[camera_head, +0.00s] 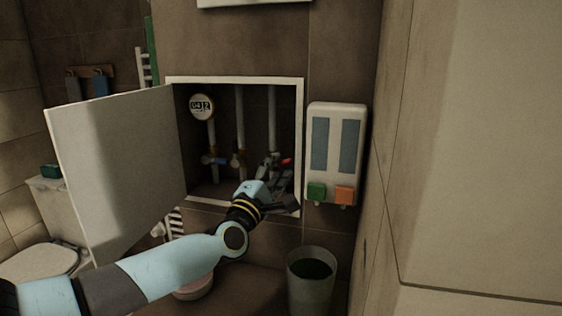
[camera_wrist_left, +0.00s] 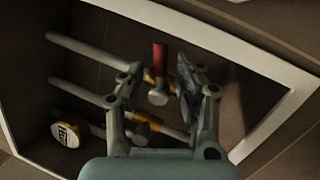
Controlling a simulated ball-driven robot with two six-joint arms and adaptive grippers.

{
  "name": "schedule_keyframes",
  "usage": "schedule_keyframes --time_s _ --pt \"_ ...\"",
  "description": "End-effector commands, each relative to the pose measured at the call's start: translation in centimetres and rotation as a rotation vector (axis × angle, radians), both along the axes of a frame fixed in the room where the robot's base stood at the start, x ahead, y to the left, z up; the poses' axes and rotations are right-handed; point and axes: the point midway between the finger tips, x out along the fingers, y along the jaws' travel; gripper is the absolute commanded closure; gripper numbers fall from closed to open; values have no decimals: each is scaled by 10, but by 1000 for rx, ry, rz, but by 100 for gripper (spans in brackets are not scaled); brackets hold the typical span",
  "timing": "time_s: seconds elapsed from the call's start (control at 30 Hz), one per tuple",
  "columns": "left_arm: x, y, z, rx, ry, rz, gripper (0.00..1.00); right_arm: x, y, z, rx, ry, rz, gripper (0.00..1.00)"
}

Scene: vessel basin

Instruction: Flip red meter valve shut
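The red valve handle (camera_head: 286,161) sits on the right-hand pipe inside the open wall cabinet. In the left wrist view the red handle (camera_wrist_left: 159,56) points up from a grey stem between my fingers. My left gripper (camera_head: 277,172) reaches into the cabinet's lower right part. In the wrist view the left gripper (camera_wrist_left: 160,80) is open, with one finger on each side of the handle; I cannot tell whether either touches it. A round meter (camera_head: 202,106) is on the left pipe, and it also shows in the wrist view (camera_wrist_left: 68,134). My right gripper is not in view.
The cabinet's white door (camera_head: 115,170) stands open to the left. A blue valve handle (camera_head: 214,160) is on the left pipe. A white dispenser (camera_head: 336,150) hangs right of the cabinet, above a bin (camera_head: 310,290). The cabinet's pale frame (camera_head: 300,120) edges the opening.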

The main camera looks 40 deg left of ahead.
Motion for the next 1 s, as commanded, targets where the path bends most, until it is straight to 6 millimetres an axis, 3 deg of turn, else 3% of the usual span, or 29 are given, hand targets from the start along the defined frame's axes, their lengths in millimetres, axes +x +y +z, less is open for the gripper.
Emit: schedule_keyframes --time_s 0.2,0.5,0.77,1.0 --pt "21 7 5 1 1 0 65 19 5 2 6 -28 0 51" --pt "23 8 6 1 1 -1 65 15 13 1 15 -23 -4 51" --pt "23 8 6 1 1 -1 98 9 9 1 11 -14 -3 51" --pt "23 8 6 1 2 -1 100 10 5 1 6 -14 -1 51"
